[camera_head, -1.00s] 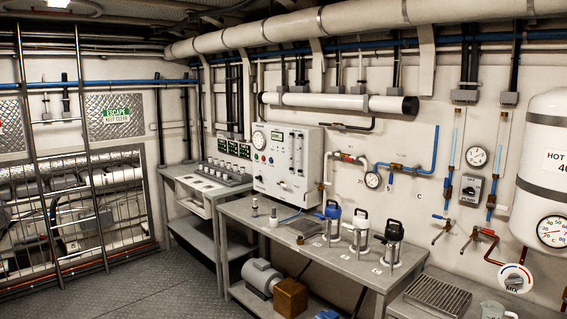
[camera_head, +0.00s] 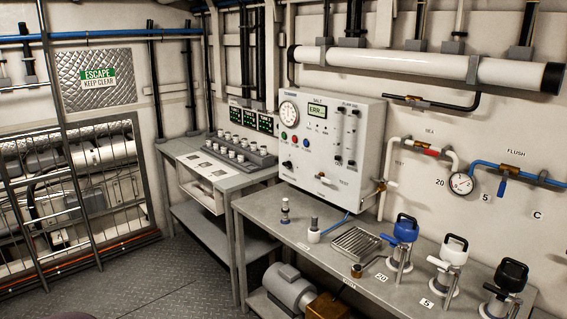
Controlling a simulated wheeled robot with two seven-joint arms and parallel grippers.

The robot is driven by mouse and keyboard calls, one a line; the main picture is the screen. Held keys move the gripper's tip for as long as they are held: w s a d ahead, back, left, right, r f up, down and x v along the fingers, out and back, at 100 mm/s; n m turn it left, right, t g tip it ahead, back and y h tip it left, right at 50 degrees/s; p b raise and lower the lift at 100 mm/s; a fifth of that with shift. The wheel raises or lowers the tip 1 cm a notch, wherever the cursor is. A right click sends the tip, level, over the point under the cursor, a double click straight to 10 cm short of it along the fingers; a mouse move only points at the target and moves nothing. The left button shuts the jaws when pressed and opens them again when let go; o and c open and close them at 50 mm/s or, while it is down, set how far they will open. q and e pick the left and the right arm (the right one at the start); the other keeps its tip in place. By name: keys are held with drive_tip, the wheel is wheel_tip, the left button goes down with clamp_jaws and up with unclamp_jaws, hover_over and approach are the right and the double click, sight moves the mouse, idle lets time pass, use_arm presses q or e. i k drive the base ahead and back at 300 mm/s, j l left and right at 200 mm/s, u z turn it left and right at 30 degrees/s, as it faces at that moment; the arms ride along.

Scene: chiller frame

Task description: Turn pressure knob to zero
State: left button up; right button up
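A white control panel box (camera_head: 340,140) stands against the wall at the back of the workbench. It carries a round dial gauge (camera_head: 288,115), a small green display (camera_head: 317,111) reading "ERR", coloured buttons and vertical flow tubes. A small dark knob (camera_head: 287,165) sits at its lower left, and a small lever or valve (camera_head: 323,179) sits at its lower middle. I cannot read which control is marked pressure. Neither of my grippers is in view.
The grey workbench (camera_head: 300,245) holds a drain tray (camera_head: 356,242), small fittings and blue, white and black-topped filter housings (camera_head: 404,230). A side table (camera_head: 185,150) with a row of knobs stands left. Open floor (camera_head: 170,280) lies in front.

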sight(288, 164)
drive_tip(key=i+j, duration=0.25)
drive_tip(key=i, duration=0.25)
drive_tip(key=i+j, duration=0.25)
drive_tip(key=i, duration=0.25)
drive_tip(key=i+j, duration=0.3)
drive_tip(key=i, duration=0.2)
drive_tip(key=i+j, duration=0.25)
drive_tip(key=i, duration=0.25)
drive_tip(key=i+j, duration=0.25)
drive_tip(key=i, duration=0.25)
drive_tip(key=i+j, duration=0.25)
drive_tip(key=i, duration=0.25)
drive_tip(key=i+u, duration=0.1)
drive_tip(key=i, duration=0.3)
